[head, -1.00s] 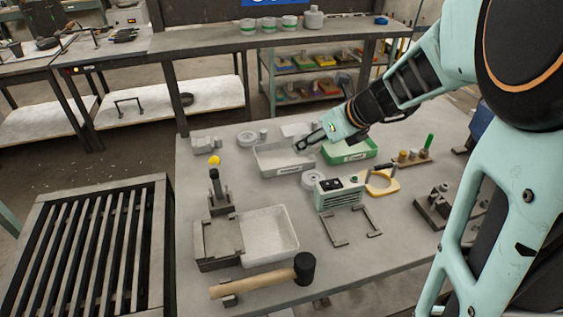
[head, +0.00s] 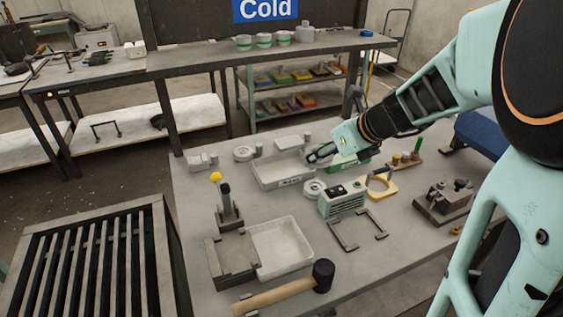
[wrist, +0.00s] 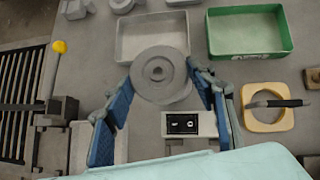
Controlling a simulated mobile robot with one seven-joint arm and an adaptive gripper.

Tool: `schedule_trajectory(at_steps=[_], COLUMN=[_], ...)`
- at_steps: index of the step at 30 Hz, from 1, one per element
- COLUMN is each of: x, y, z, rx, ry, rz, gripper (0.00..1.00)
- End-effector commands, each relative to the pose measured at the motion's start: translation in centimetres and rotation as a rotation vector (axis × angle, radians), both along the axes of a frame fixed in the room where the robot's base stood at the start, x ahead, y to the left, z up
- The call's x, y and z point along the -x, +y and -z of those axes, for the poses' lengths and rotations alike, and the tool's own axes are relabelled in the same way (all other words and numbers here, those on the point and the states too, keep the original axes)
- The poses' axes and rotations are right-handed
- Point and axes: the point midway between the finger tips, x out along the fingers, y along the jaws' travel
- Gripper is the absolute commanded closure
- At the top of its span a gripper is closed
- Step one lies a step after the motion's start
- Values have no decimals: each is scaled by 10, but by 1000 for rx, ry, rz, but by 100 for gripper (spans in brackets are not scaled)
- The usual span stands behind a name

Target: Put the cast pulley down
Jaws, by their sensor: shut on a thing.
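The cast pulley (wrist: 158,73) is a grey disc with a raised hub and a centre hole. In the wrist view it sits between the blue-padded fingers of my gripper (wrist: 160,78), which is shut on it. It overlaps the near edge of the light grey tray (wrist: 121,40).
A grey disc (head: 314,189) lies on the bench beside the instrument box (head: 343,200). A green tray (wrist: 250,53) is right of the grey tray. A yellow ring (head: 381,187), a mallet (head: 322,276) and a white tray (head: 283,270) are nearer. Bare bench (head: 410,235) shows at right.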

Motion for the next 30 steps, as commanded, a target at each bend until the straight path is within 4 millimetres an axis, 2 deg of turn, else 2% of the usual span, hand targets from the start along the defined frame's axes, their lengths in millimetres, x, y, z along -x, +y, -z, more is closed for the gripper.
schedule_trajectory(at_steps=[5,14,21,30], x=[-8,-61,-92,-104], y=[6,51,76,87], z=[5,38,78,96], rx=[1,0,0,0], ry=[1,2,2,0], rz=[1,-1,3,4], gripper=[82,82,82,82])
